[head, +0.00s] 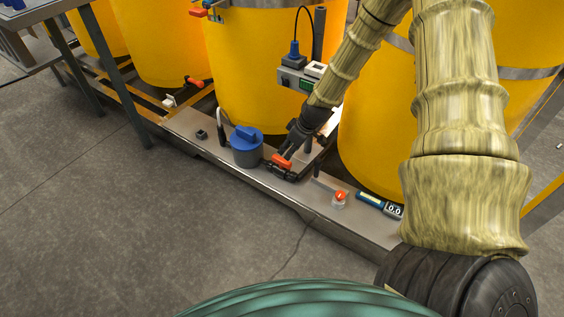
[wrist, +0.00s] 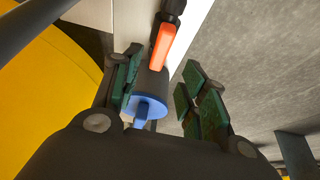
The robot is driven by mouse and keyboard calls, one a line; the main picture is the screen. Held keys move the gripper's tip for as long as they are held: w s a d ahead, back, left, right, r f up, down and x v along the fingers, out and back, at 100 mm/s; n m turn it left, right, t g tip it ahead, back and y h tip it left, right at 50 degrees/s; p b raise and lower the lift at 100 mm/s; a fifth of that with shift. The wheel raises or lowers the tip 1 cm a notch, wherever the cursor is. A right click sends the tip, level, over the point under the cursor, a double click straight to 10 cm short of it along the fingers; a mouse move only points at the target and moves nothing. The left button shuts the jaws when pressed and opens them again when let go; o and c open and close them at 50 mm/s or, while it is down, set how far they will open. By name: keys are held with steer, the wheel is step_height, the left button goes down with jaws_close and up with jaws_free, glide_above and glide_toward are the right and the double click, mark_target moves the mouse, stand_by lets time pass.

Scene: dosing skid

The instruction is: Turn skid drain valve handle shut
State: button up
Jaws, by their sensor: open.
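The drain valve has an orange-red lever handle (head: 282,161) on a black pipe fitting, low on the skid deck. In the head view the handle looks roughly in line with the fitting. My gripper (head: 290,150) is just above the handle, fingers pointing down at it. In the wrist view the handle (wrist: 163,47) lies ahead of the open fingers (wrist: 158,86), nearer the left finger. Nothing is held. I cannot tell whether a finger touches the handle. My fingers partly hide the valve body in the head view.
A grey pot with a blue top (head: 246,143) stands left of the valve and also shows between my fingers (wrist: 149,107). A small orange-capped bottle (head: 340,199) and a handheld meter (head: 379,205) lie right on the deck (head: 310,192). Yellow tanks (head: 250,75) stand behind.

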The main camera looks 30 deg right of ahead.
mark_target(282, 159)
steer(key=b+x, duration=0.3)
steer(key=x, duration=0.6)
steer(key=shift+b, duration=0.3)
steer(key=shift+s, duration=0.1)
steer(key=shift+c, duration=0.2)
steer(key=shift+r, duration=0.1)
jaws_close()
